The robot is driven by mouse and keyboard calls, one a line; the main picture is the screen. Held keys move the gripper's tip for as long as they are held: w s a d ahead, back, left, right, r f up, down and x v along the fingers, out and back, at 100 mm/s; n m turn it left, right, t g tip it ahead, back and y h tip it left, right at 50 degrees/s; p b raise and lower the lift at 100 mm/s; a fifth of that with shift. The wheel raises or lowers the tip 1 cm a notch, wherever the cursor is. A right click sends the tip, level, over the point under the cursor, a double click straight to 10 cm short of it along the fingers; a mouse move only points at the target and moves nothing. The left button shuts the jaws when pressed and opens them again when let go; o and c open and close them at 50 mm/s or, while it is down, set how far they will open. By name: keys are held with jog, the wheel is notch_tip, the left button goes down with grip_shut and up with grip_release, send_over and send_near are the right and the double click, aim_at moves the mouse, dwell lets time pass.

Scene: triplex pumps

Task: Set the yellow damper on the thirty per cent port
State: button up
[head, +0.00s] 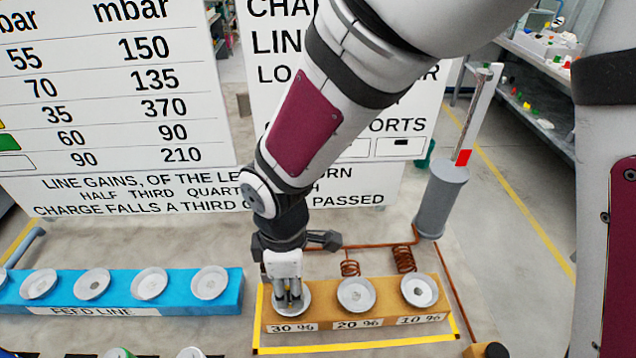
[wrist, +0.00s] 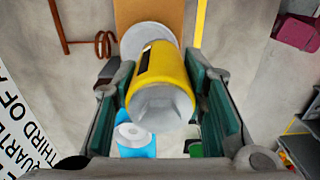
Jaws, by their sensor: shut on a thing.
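The yellow damper (wrist: 165,78), with a black mark on its side and a grey faceted end, is between the green-padded fingers of my gripper (wrist: 165,100) in the wrist view. My gripper (head: 290,297) is shut on it. In the head view the gripper is down over the port labelled 30 % (head: 292,328), the leftmost on the tan block (head: 385,318); the damper is hidden there. In the wrist view a white dish (wrist: 145,36) shows just behind the damper, partly covered. I cannot tell whether the damper touches the port's dish.
The 20 % dish (head: 356,294) and 10 % dish (head: 419,291) look empty. A blue feed line block (head: 130,305) with several dishes stands left. Copper coils (head: 404,258) and a grey cylinder (head: 441,200) stand behind. Printed boards (head: 110,110) rise at the back.

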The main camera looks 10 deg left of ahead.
jog(key=shift+w+a+f, duration=0.1)
jog(key=shift+w+a, duration=0.2)
jog(key=shift+w, duration=0.4)
jog(key=shift+f+b, duration=1.3)
jog(key=shift+f, duration=0.4)
jog(key=shift+f, duration=0.15)
jog(key=o, duration=1.4)
